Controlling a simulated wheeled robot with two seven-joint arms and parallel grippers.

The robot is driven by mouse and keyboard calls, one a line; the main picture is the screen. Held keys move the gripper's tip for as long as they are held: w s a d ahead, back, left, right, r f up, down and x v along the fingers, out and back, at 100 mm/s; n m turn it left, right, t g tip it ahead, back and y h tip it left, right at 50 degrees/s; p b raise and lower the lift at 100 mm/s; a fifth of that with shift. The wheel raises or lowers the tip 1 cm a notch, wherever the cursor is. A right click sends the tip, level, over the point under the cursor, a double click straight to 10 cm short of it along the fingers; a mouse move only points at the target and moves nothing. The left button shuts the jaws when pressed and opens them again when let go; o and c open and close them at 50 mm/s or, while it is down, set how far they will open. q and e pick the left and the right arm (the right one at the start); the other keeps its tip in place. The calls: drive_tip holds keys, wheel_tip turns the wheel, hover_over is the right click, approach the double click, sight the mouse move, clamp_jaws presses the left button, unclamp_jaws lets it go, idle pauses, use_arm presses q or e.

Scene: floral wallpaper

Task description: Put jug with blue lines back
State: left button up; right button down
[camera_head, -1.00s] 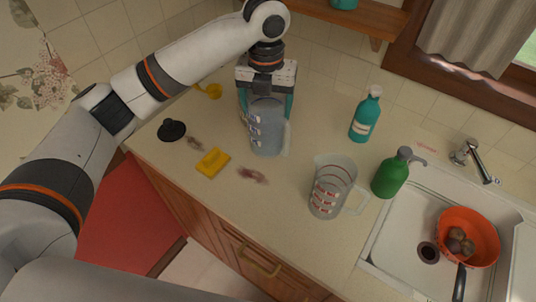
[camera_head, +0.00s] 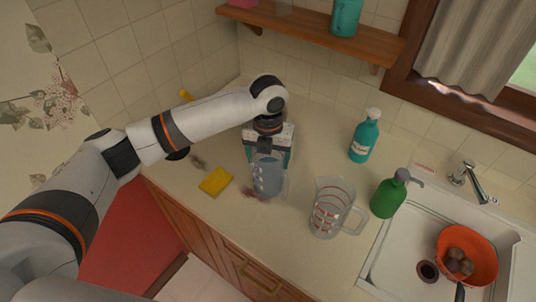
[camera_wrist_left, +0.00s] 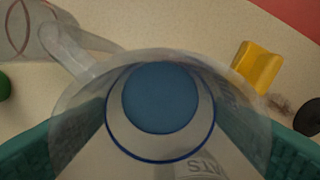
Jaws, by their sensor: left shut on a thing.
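The jug with blue lines (camera_head: 268,181) is clear with bluish contents or base, upright at the middle of the counter. My left gripper (camera_head: 269,158) points down and is shut on it, its teal fingers on either side. In the left wrist view I look down into the jug (camera_wrist_left: 232,108), with its blue markings on the wall and its handle at upper left. Whether its base touches the counter I cannot tell. A second clear jug with red lines (camera_head: 328,207) stands to its right. My right gripper is not in view.
A yellow sponge (camera_head: 216,181) lies left of the held jug, with brown stains nearby. A green soap bottle (camera_head: 388,198) and teal spray bottle (camera_head: 364,140) stand right. A wooden shelf (camera_head: 310,33) hangs above.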

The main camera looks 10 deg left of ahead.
use_arm(q)
drive_tip(key=o, duration=2)
drive_tip(key=shift+f, duration=0.1)
wheel_tip(320, 180, up, 12)
drive_tip(key=b, duration=0.3)
drive_tip(key=shift+r, duration=0.2)
drive_tip(key=shift+s+f, duration=0.1)
